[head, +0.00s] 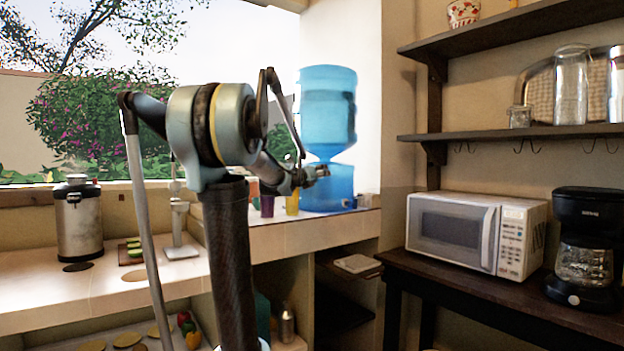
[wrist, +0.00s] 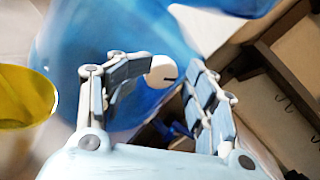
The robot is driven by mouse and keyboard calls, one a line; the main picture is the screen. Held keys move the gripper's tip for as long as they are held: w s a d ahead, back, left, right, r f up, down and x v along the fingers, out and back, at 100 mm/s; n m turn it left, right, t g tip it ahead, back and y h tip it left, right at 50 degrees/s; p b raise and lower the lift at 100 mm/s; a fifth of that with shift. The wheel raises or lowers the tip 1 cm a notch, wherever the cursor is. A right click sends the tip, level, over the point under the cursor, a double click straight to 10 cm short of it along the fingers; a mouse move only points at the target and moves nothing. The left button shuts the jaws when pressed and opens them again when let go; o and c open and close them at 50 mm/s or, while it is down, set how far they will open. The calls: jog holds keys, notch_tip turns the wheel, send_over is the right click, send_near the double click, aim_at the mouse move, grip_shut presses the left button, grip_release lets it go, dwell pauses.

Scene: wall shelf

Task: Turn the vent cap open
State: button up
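In the wrist view, a round white cap with a dark slot, which looks like the vent cap (wrist: 161,71), shows against the blue water dispenser (wrist: 75,35). My gripper (wrist: 170,68) is open, with one finger on each side of the cap in the picture. The left fingertip looks close to the cap, and a gap shows before the right finger; I cannot tell whether either touches. In the head view, my gripper (head: 318,172) is at the dispenser's lower tank (head: 335,188), under the large blue bottle (head: 328,105). The cap is not distinguishable there.
A yellow cup (head: 292,204) stands on the ledge close to my gripper, and large at left in the wrist view (wrist: 22,95). A purple cup (head: 267,205) stands beside it. A microwave (head: 475,232) and coffee maker (head: 586,245) are on the right.

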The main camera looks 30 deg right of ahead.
jog(key=v, duration=1.2)
jog(key=shift+w+f, duration=0.1)
